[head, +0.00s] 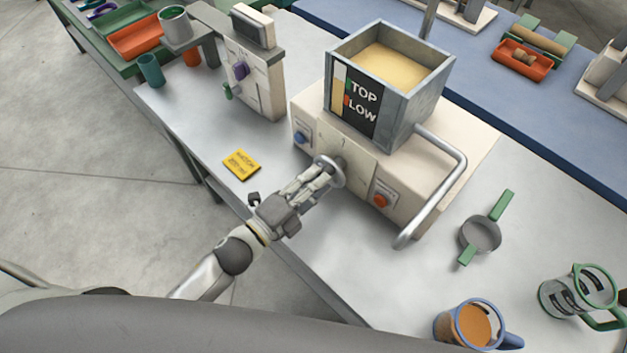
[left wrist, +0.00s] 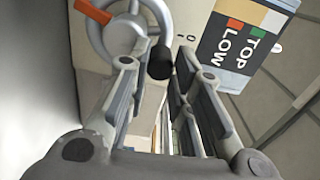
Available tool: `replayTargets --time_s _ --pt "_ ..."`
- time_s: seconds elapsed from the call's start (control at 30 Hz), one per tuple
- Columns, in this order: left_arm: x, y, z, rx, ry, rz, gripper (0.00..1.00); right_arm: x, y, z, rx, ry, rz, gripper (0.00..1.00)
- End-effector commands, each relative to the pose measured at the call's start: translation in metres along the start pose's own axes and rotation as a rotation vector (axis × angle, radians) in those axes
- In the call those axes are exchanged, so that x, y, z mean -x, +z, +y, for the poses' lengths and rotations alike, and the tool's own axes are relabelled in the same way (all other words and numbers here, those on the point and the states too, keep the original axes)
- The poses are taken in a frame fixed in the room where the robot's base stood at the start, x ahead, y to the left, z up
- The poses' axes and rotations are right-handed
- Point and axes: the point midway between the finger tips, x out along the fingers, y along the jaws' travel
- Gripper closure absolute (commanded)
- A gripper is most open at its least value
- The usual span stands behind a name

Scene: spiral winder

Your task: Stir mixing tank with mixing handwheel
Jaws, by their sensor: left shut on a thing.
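The mixing tank (head: 407,108) is an open grey square box with pale yellow contents, on a cream machine body (head: 440,165). Its front label reads TOP and LOW; the label also shows in the left wrist view (left wrist: 232,45). The silver mixing handwheel (head: 341,176) is on the machine's front face, partly covered by my left gripper (head: 322,177). In the left wrist view the handwheel (left wrist: 103,42) has a black knob (left wrist: 160,63) at its rim, between my fingertips (left wrist: 153,66). My left gripper is shut on this knob. My right gripper is not in view.
A blue button (head: 300,137) and an orange-red button (head: 380,201) flank the handwheel. A bent metal bar (head: 445,146) sticks out on the right. A yellow note (head: 241,164), a strainer (head: 480,235) and a mug (head: 470,324) lie on the table around.

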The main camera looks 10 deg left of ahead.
Motion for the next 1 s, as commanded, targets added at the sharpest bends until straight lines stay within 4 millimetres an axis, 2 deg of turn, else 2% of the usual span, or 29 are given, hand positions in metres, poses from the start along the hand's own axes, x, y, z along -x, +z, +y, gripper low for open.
replayTargets --time_s 0.33,0.37,0.53,0.87,1.0 --pt "0.000 -0.001 0.001 0.000 0.002 0.001 1.00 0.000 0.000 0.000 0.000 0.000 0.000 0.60" --pt "0.000 -0.001 0.001 0.000 0.002 0.002 0.78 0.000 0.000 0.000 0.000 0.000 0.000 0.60" --pt "0.000 -0.001 0.001 0.000 0.002 0.001 0.57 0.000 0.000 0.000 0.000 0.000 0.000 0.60" --pt "0.002 0.000 0.001 -0.001 0.001 0.000 0.57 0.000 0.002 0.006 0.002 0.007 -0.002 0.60" --pt "0.013 0.000 0.001 0.000 0.002 0.000 0.57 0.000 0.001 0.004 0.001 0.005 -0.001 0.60"
